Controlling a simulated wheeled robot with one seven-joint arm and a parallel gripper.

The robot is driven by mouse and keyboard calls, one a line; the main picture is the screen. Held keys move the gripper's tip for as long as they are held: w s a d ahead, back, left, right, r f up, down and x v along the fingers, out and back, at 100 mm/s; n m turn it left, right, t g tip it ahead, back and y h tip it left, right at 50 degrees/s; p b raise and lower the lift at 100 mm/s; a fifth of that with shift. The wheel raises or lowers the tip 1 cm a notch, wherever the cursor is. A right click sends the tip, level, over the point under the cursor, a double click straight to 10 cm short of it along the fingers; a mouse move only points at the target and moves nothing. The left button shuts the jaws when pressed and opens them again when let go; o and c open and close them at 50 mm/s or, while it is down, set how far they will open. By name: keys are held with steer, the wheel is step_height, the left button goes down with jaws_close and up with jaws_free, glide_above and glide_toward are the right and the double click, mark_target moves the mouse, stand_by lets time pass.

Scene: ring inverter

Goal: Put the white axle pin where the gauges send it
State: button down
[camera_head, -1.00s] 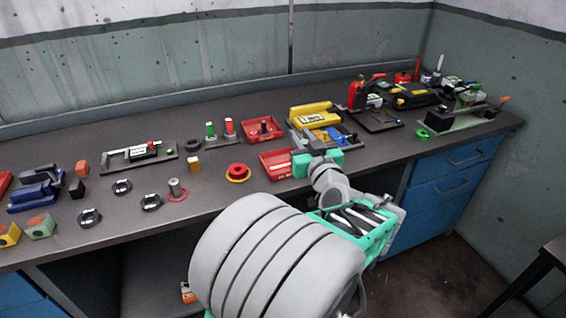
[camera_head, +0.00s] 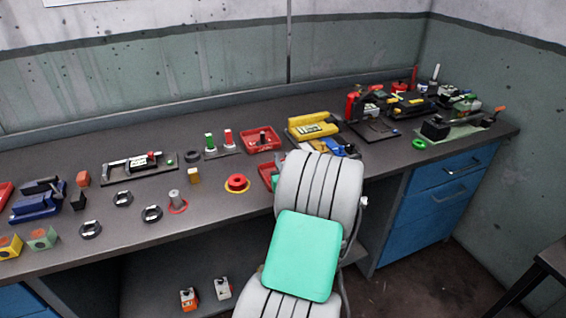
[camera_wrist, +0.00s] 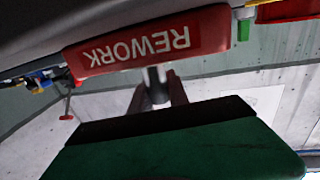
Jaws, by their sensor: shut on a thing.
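In the wrist view my gripper (camera_wrist: 158,80) is shut on a pale grey-looking pin (camera_wrist: 156,93), which stands in shadow between the fingers; I take it for the white axle pin. A red panel marked REWORK (camera_wrist: 150,48) shows upside down just beyond the fingertips; I cannot tell whether the pin touches it. In the head view my arm hides the gripper and the pin. A yellow device with a pale display (camera_head: 312,128) stands behind my arm.
A red tray (camera_head: 262,140) stands behind; another red tray (camera_head: 267,174) is mostly hidden by my arm. Green and red posts (camera_head: 219,143) stand beside them. Fixtures crowd the right back.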

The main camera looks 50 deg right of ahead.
steer(key=shift+f, duration=0.6)
steer(key=shift+f, duration=0.2)
steer(key=c, duration=1.3)
jaws_free()
steer(key=shift+o, duration=0.2)
